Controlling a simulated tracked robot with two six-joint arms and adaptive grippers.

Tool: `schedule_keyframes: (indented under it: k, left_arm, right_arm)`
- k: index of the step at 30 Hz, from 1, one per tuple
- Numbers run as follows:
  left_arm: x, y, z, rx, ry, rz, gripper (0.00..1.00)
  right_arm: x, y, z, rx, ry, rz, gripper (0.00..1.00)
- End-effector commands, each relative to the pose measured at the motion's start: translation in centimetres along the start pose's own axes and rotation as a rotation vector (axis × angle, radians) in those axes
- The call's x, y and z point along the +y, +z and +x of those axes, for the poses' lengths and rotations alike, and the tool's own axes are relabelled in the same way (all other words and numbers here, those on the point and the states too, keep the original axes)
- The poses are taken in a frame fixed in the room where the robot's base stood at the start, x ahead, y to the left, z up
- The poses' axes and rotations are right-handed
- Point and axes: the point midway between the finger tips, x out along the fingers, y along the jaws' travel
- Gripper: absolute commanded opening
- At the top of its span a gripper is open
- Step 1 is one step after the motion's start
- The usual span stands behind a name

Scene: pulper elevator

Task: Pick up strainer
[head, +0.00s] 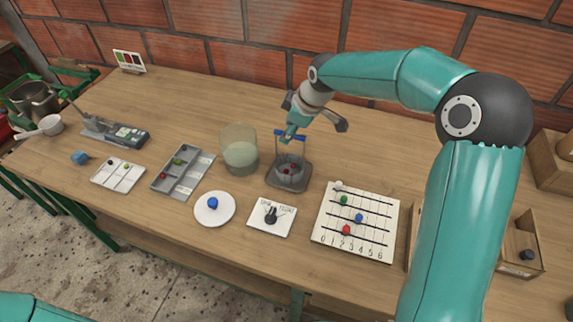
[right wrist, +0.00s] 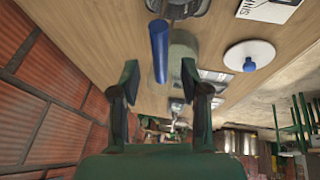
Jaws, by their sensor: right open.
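The strainer (head: 290,172) looks like a small wire basket with a few dark red pieces in it, standing upright on a dark grey square base. Two thin uprights rise from it to a blue bar handle (head: 298,137). My right gripper (head: 292,127) is open just above the handle and partly covers it in the head view. In the right wrist view the blue handle (right wrist: 159,50) lies in line with the gap between the open fingers (right wrist: 160,85), apart from both. My left gripper is out of view.
A clear beaker (head: 240,150) stands close left of the strainer. A grey compartment tray (head: 183,170), a white plate (head: 214,208), a dial card (head: 271,216) and a white counting board (head: 355,222) lie around it. The brick wall (head: 240,60) stands behind the table.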

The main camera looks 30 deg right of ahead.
Motion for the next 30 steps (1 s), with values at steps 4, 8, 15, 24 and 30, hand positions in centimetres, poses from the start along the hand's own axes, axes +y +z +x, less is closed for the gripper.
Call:
schedule_keyframes:
  k: [4, 8, 15, 24, 30]
  left_arm:
    - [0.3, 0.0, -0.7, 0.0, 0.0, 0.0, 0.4]
    - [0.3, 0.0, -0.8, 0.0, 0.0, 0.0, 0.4]
    - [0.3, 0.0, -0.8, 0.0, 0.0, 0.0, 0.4]
    - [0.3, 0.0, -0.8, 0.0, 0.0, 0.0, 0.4]
    - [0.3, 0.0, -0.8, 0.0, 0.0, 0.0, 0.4]
  right_arm:
    - [-0.1, -0.1, 2.1, -0.002, -0.004, 0.001, 0.46]
    - [-0.1, -0.1, 3.0, -0.001, -0.001, 0.001, 0.46]
    - [-0.1, -0.1, 3.1, 0.0, 0.0, 0.001, 0.42]
    - [-0.1, -0.1, 3.1, 0.0, 0.0, 0.001, 0.0]
    - [-0.1, -0.1, 3.0, 0.0, 0.0, 0.0, 0.0]
